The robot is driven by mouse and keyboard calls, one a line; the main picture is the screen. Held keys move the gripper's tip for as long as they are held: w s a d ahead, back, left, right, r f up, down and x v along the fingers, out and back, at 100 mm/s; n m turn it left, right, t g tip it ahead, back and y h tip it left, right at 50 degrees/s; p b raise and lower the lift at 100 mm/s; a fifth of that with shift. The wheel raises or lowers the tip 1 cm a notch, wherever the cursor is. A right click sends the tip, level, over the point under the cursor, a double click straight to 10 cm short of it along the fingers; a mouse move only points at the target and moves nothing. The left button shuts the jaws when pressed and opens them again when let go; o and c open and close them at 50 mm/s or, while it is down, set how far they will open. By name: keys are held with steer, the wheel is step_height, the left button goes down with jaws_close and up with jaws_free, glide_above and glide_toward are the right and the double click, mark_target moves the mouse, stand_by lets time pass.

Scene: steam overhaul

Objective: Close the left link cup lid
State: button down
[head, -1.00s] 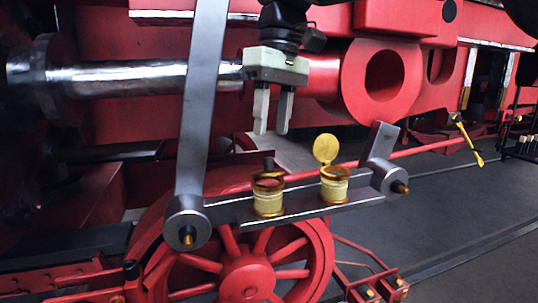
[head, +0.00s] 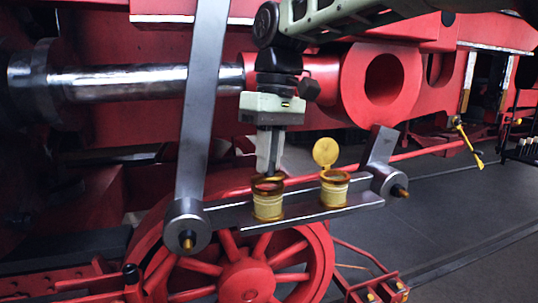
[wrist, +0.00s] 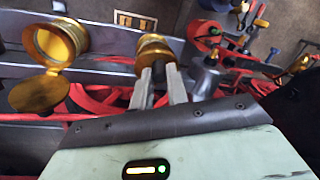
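The left link cup (head: 268,204) is a pale cup with brass rims, upright on the grey link bar (head: 228,214). My gripper (head: 267,172) points down right at its top, in front of or over its rear rim. In the wrist view the fingertips (wrist: 160,70) are apart with a narrow gap, close to the brass cup (wrist: 155,47). Contact cannot be told.
A slanting steel rod (head: 203,100) stands just left of my gripper. A red wheel (head: 250,272) lies below the bar, and red rods and a cylinder (head: 385,78) are behind. The grey floor (head: 440,215) at the right is open.

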steer(key=shift+s+d+f+t+b, duration=0.1)
steer(key=shift+s+f+t+b, duration=0.4)
steer(key=shift+b, duration=1.5)
steer(key=shift+s+f+t+y+b, duration=0.1)
steer(key=shift+f+t+y+b, duration=0.25)
steer(key=shift+t+b, duration=0.6)
steer(key=shift+s+d+r+t+b, duration=0.1)
steer(key=shift+t+b, duration=0.15)
steer(key=shift+b, duration=0.7)
steer(key=c, duration=1.4)
jaws_free()
steer(key=shift+o, duration=0.2)
steer(key=shift+r, duration=0.1)
steer(key=p+v, duration=0.1)
steer(key=v, duration=1.6)
steer(key=shift+d, duration=0.2)
